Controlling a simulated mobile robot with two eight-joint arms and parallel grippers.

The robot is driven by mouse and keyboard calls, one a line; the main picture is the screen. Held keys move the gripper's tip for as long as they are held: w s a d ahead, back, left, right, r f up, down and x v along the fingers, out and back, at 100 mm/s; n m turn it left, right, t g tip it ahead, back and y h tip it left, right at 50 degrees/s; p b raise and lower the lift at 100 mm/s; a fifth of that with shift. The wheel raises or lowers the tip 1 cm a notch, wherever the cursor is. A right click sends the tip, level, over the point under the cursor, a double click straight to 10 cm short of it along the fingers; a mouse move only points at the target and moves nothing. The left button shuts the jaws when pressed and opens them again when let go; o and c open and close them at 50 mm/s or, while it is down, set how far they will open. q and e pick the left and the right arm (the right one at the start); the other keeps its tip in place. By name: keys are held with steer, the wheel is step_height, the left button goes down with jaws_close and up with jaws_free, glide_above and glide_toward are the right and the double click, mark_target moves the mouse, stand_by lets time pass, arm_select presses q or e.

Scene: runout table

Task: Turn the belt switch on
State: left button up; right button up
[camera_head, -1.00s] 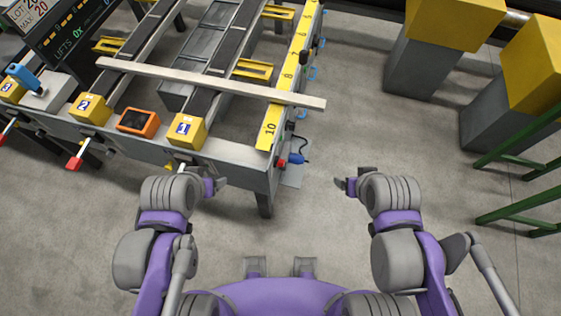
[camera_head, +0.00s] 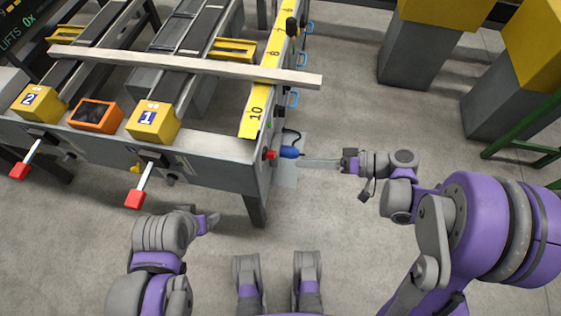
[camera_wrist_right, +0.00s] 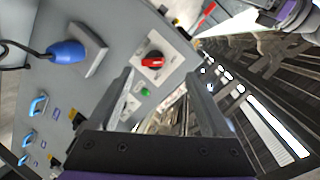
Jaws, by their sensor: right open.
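The belt switch is a red knob (camera_wrist_right: 152,62) on a pale plate on the grey side panel in the right wrist view. A green button (camera_wrist_right: 144,92) sits below it. In the head view the red knob (camera_head: 269,155) shows at the table's near right corner, beside a blue plug (camera_head: 289,152). My right gripper (camera_head: 350,164) is to the right of the panel, pointing left at it. In the wrist view its two fingers (camera_wrist_right: 162,95) are apart and empty, with the knob beyond them, not touched. My left gripper (camera_head: 209,221) is low in front of the table; its jaw opening is unclear.
The runout table (camera_head: 210,146) fills the left, with a board (camera_head: 190,66) lying across it. Red-tipped levers (camera_head: 140,190) stick out in front. Yellow-topped grey posts (camera_head: 420,50) and a green rail (camera_head: 520,130) stand at right. The floor between is clear.

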mark_target(275, 155)
step_height(275, 155, down, 4)
steer(key=w+d+r+n+y+b, duration=0.1)
steer(key=w+d+n+y+b, duration=0.1)
steer(key=d+y+b, duration=0.1)
arm_select(q)
steer(key=f, duration=0.5)
steer(key=shift+w+f, duration=0.25)
steer(key=shift+w, duration=0.05)
arm_select(e)
steer(key=shift+t, duration=0.4)
steer(key=x, duration=1)
steer(key=shift+s+a, duration=0.2)
steer(key=shift+a, duration=0.2)
steer(key=shift+c, duration=0.3)
jaws_close()
